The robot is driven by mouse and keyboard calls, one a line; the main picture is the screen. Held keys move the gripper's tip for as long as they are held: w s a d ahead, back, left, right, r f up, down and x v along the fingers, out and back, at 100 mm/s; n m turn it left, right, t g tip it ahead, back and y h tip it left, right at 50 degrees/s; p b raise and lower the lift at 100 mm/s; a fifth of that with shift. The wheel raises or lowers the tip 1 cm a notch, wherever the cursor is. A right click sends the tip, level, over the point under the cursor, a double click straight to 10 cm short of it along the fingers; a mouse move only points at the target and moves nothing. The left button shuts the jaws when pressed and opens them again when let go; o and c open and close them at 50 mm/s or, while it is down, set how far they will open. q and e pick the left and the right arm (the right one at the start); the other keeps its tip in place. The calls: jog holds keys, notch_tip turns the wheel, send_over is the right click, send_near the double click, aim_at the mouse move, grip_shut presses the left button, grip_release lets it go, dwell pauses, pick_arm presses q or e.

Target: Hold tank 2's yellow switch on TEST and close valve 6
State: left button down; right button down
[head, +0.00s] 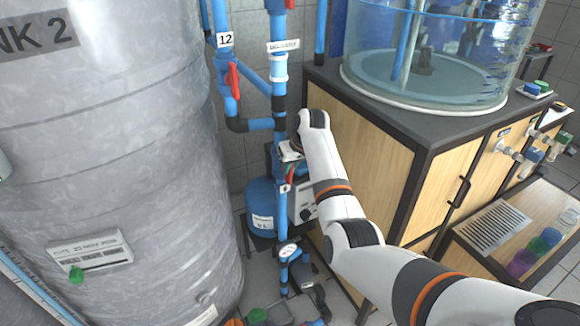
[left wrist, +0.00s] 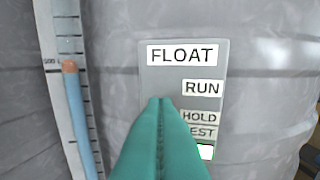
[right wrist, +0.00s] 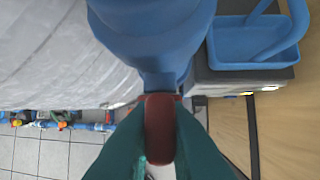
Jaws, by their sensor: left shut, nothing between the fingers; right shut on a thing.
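Tank 2 (head: 110,160) is the large grey tank at left in the head view. In the left wrist view a grey panel (left wrist: 155,75) on a grey tank wall reads FLOAT, RUN, HOLD and a partly hidden TEST. My left gripper (left wrist: 161,102) is shut and empty, its teal fingers in front of the panel's lower part. No yellow switch shows; the fingers may hide it. My right gripper (right wrist: 162,108) is shut on a red valve handle (right wrist: 160,130) below a thick blue pipe fitting. In the head view my right gripper (head: 290,152) is at the vertical blue pipe; the valve's number is unreadable.
A red-handled valve (head: 233,80) labelled 12 sits higher on the pipework. A wooden cabinet (head: 355,145) with a clear water tank (head: 430,55) stands right of my right arm. A blue pump vessel (head: 262,205) and a gauge (head: 288,251) are low by the pipe.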

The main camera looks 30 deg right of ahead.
jog(key=y, duration=0.3)
jog(key=shift+d+f+m, duration=0.1)
jog(key=shift+d+m, duration=0.25)
jog(key=shift+m, duration=0.05)
jog(key=y, duration=0.4)
jog(key=shift+d+f+m+t, duration=0.25)
jog(key=shift+d+m+t, duration=0.05)
jog(key=shift+m, duration=0.1)
jog(key=c, duration=1.5)
grip_release()
jog(key=shift+o, duration=0.2)
jog(key=v, duration=0.7)
jog(key=shift+d, duration=0.25)
jog(key=shift+s+r, duration=0.1)
jog(key=shift+s, duration=0.05)
